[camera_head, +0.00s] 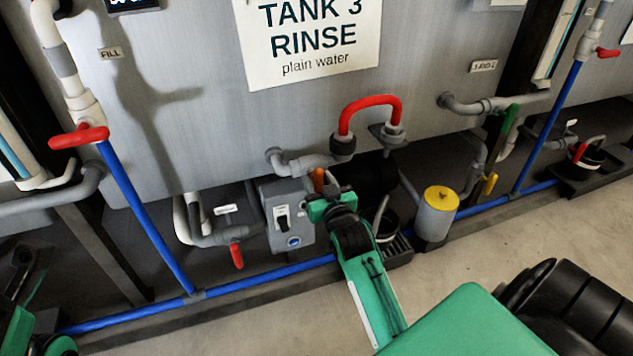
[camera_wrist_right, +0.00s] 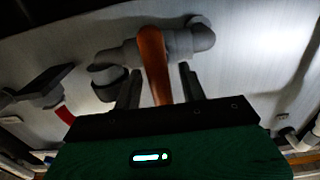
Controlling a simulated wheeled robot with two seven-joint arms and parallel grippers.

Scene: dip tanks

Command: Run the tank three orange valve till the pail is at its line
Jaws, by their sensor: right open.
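The orange valve handle (camera_head: 318,179) is below the TANK 3 sign, on the grey pipe. My right gripper (camera_head: 330,195) is at it, partly covering it. In the right wrist view the orange handle (camera_wrist_right: 153,66) stands between the two dark fingers of the right gripper (camera_wrist_right: 158,88), with a gap on each side. The dark pail (camera_head: 389,222) is behind and right of my right forearm, which hides part of it. Its line and water level cannot be made out. My left gripper (camera_head: 22,262) is a dark shape at the far left edge; its jaws are unclear.
A grey switch box (camera_head: 284,222) is just left of my right gripper. A red U-shaped hose (camera_head: 370,102) arches above. A yellow-topped grey canister (camera_head: 437,214) stands right of the pail. Red-handled valves (camera_head: 79,137) and a blue pipe (camera_head: 265,283) are at left. Open floor lies in front.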

